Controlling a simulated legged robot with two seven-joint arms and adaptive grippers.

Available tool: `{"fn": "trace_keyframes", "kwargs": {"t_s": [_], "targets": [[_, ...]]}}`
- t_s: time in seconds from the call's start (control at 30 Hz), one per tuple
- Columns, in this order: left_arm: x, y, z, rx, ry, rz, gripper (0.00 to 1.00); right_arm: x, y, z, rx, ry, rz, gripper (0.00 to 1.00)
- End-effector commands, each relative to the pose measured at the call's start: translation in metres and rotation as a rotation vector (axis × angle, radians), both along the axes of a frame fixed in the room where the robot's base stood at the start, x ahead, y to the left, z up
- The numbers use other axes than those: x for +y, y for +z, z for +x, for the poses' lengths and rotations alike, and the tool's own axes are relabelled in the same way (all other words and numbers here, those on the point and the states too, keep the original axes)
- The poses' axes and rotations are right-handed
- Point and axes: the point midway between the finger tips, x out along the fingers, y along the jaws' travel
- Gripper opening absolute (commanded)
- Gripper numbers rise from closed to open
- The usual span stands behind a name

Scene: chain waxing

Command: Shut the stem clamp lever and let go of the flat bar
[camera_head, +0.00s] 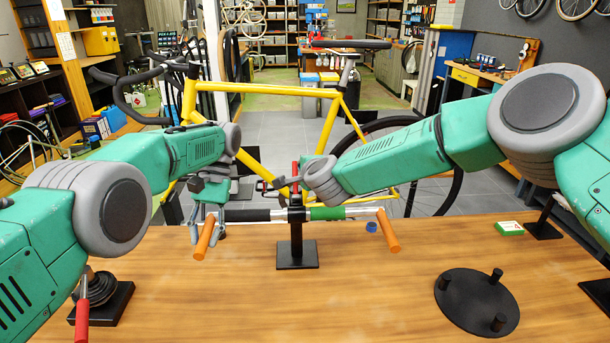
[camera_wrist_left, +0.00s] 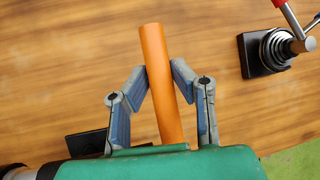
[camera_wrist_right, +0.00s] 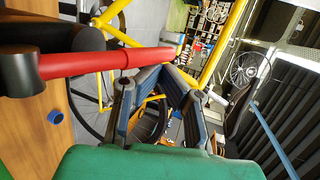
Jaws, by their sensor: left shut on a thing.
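The flat bar (camera_head: 325,213) lies level across the top of a black stand (camera_head: 297,254), with an orange grip at each end. My left gripper (camera_wrist_left: 160,72) is shut on the left orange grip (camera_wrist_left: 163,95). The red stem clamp lever (camera_head: 295,169) stands up above the bar's middle. In the right wrist view, the red lever (camera_wrist_right: 100,63) crosses from the left, its end at my right gripper's fingertips (camera_wrist_right: 165,72). The right fingers come together at their tips, with nothing clearly held between them. Contact with the lever cannot be told.
A black disc with pegs (camera_head: 477,302) lies at the right of the wooden table (camera_head: 370,290). A small green and white box (camera_head: 510,229) sits behind it. A red-handled tool on a black base (camera_head: 104,300) is at the left. A yellow bicycle (camera_head: 262,89) stands beyond the table.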

Motion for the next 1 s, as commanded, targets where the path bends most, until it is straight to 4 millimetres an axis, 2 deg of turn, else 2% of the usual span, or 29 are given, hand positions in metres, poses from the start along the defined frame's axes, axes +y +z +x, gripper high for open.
{"fn": "trace_keyframes", "kwargs": {"t_s": [0.03,0.4,0.57,0.67,0.8,1.0], "targets": [[-0.003,0.003,0.003,-0.016,-0.002,-0.006,0.0,0.007,0.004,-0.002,0.0,0.012,0.003,0.0],[-0.003,0.002,0.003,-0.016,-0.002,-0.008,0.0,0.005,0.019,-0.002,-0.003,0.012,0.003,0.0],[-0.003,0.002,0.003,-0.015,-0.001,-0.006,0.0,-0.014,0.027,-0.006,-0.004,0.007,0.004,0.0],[-0.002,0.002,0.003,-0.015,-0.001,-0.005,0.0,-0.034,0.035,-0.012,-0.003,0.004,0.004,0.0],[-0.001,0.002,0.003,-0.015,-0.001,-0.002,0.0,-0.04,0.066,-0.026,-0.005,0.004,0.003,0.0],[-0.001,0.002,0.003,-0.015,-0.001,-0.002,0.0,-0.049,0.1,-0.043,-0.004,0.003,0.002,0.0]]}}
